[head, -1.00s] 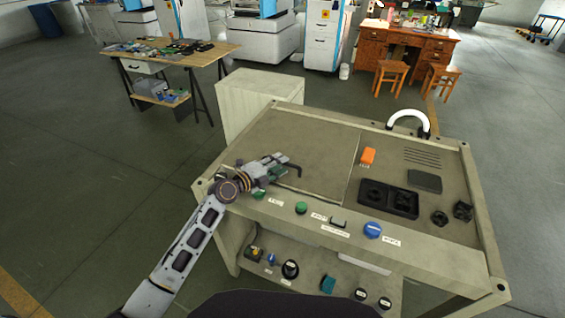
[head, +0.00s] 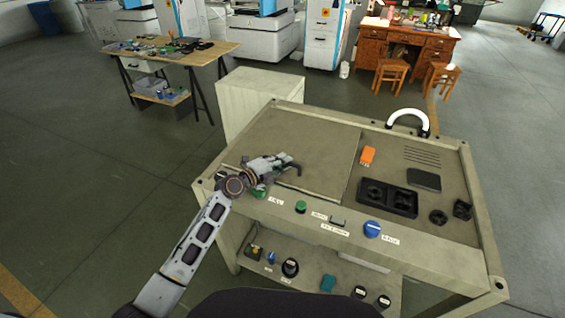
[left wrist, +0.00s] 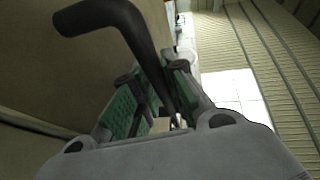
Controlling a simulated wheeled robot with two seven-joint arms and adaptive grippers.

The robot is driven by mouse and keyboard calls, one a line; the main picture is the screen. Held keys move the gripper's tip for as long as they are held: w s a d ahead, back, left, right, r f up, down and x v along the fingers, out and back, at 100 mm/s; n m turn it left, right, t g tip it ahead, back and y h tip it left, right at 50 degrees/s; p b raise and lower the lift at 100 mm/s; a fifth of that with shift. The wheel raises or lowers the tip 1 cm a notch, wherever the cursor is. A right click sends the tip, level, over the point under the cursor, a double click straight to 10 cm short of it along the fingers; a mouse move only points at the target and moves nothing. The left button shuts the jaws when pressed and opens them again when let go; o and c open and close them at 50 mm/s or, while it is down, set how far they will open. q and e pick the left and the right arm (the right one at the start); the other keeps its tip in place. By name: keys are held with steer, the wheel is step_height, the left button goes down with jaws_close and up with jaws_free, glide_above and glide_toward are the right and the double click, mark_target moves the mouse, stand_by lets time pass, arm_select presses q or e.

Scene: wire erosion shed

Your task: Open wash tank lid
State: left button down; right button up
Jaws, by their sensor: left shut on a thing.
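The wash tank lid (head: 308,140) is the flat beige panel on the left part of the bench top. It appears to lie level with the top, its front edge showing as a line. My left gripper (head: 285,164) is over the lid's front left part. It is shut on a black bent handle (head: 296,166). In the left wrist view the handle (left wrist: 115,17) runs between the green-padded fingers (left wrist: 155,105), and its bent end sticks out beyond them. The gripper hides the handle's base in the head view. My right gripper is out of view.
Green (head: 300,207) and blue (head: 372,229) buttons line the front. A pale cabinet (head: 258,100) stands behind the bench. Open floor lies left.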

arm_select(q)
steer(key=shift+r, duration=0.1)
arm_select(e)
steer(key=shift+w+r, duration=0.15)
arm_select(q)
steer(key=shift+w+r+p, duration=0.1)
steer(key=shift+r+p, duration=0.45)
steer(key=shift+r, duration=0.05)
steer(key=shift+w+d+r+g+y+p, duration=0.1)
steer(key=shift+w+r+g+y+p, duration=0.1)
steer(key=shift+r+p, duration=0.4)
steer(key=shift+w+r+g+y+p, duration=0.1)
steer(key=shift+r+g+p, duration=0.1)
steer(key=shift+r, duration=1.05)
steer(key=w+d+r+g+p, duration=0.1)
steer(key=w+r+p, duration=0.2)
steer(key=r, duration=0.5)
steer(key=w+d+r+n+g+y+p, duration=0.1)
steer(key=w+r+p, duration=0.3)
steer(key=r, duration=0.5)
steer(key=shift+w+d+g, duration=0.3)
steer(key=shift+w+d, duration=0.2)
steer(key=shift+w, duration=0.4)
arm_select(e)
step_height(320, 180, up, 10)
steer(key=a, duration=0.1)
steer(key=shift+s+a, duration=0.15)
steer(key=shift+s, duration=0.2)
